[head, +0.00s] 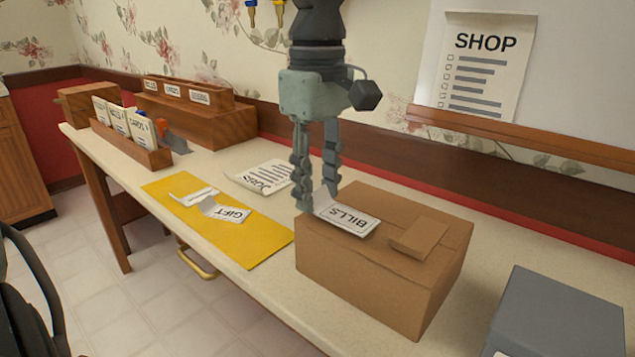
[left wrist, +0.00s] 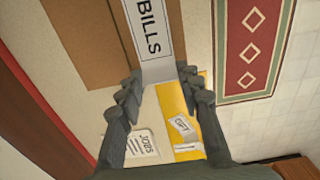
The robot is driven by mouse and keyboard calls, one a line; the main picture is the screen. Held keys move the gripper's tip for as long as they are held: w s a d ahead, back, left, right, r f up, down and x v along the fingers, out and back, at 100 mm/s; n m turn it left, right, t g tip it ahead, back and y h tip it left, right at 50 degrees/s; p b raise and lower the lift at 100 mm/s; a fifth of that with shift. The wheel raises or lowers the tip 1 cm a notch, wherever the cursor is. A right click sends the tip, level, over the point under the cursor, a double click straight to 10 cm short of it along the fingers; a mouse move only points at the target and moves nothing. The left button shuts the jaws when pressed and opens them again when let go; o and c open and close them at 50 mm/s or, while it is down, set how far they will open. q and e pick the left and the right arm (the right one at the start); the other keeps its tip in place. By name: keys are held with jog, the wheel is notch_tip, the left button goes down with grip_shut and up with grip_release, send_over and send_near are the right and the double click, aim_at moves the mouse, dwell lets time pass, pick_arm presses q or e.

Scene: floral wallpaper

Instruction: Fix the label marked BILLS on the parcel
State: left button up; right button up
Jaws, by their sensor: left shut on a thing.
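The BILLS label (head: 350,219) is a white strip with a black frame. It lies flat on, or just above, the left part of the top of the brown parcel (head: 345,277); I cannot tell if it touches. My left gripper (head: 318,203) points down at the parcel's far left corner, shut on the label's blank left end. In the left wrist view the label (left wrist: 152,35) runs from between the fingertips (left wrist: 160,84) over the parcel (left wrist: 85,40). My right gripper is not in view.
A small cardboard flap or box (head: 418,238) sits on the parcel's right. A yellow envelope (head: 255,243) with a GIFT label (head: 228,213) and a JOBS sheet (head: 265,175) lie left. A grey box (head: 556,315) stands right. Wooden holders (head: 195,120) stand at the back left.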

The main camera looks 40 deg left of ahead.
pick_arm(q)
jog(key=shift+f+b, duration=0.35)
jog(key=shift+f, duration=0.05)
dwell(0.4)
dwell(0.4)
jog(key=o, duration=0.8)
jog(key=shift+o, duration=0.4)
jog(key=o, duration=0.5)
jog(key=shift+r+p, duration=2.6)
jog(key=shift+r, duration=0.95)
